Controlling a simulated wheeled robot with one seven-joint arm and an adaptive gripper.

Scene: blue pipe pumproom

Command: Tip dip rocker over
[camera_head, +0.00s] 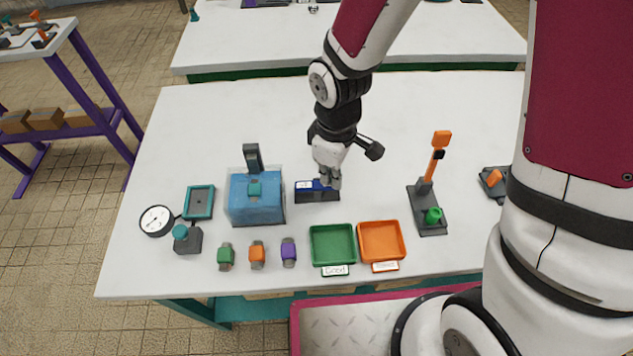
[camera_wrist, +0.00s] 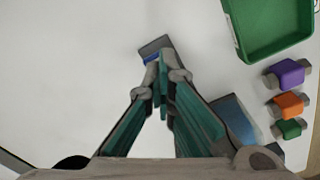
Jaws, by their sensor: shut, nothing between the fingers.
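The dip rocker (camera_head: 303,187) is a low dark block with a blue and white top, near the middle of the white table. My gripper (camera_head: 328,183) points down over its right part, with its fingers shut and empty. In the wrist view the shut fingertips (camera_wrist: 162,82) overlap the near end of the rocker (camera_wrist: 153,49), which shows as a grey block with a blue strip. I cannot tell whether they touch it. The fingers hide part of the rocker, so its tilt is unclear.
A blue box (camera_head: 250,205) with a dark upright handle stands close left. Green (camera_head: 333,226) and orange (camera_head: 399,226) trays lie in front. A lever stand (camera_head: 427,200) is right. Small green, orange and purple parts line the front left. The table behind is clear.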

